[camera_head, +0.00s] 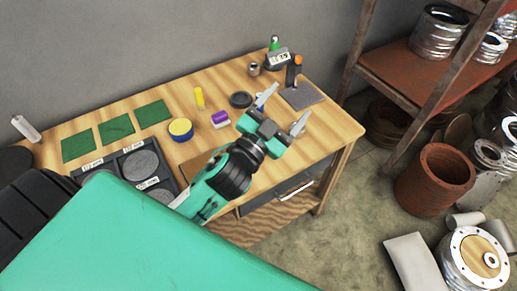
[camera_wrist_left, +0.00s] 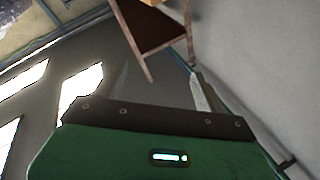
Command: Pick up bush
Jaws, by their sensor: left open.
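My left gripper (camera_head: 283,110) is open and empty above the right part of the wooden table. Its two fingers also show in the left wrist view (camera_wrist_left: 160,82), apart with nothing between them. A small metallic cylinder (camera_head: 254,69), possibly the bush, stands near the table's back edge. A flat dark round piece (camera_head: 241,99) lies on the table, left of the gripper's far finger. I cannot tell for sure which of these is the bush. Neither touches the gripper. My right gripper is not in view.
The wooden table (camera_head: 335,126) holds green mats (camera_head: 116,128), a yellow-and-blue round item (camera_head: 180,128), a purple-and-white box (camera_head: 220,119), a yellow cylinder (camera_head: 199,97), a grey pad (camera_head: 302,96) and a small display device (camera_head: 278,59). A rack (camera_head: 420,70) with metal parts stands at the right.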

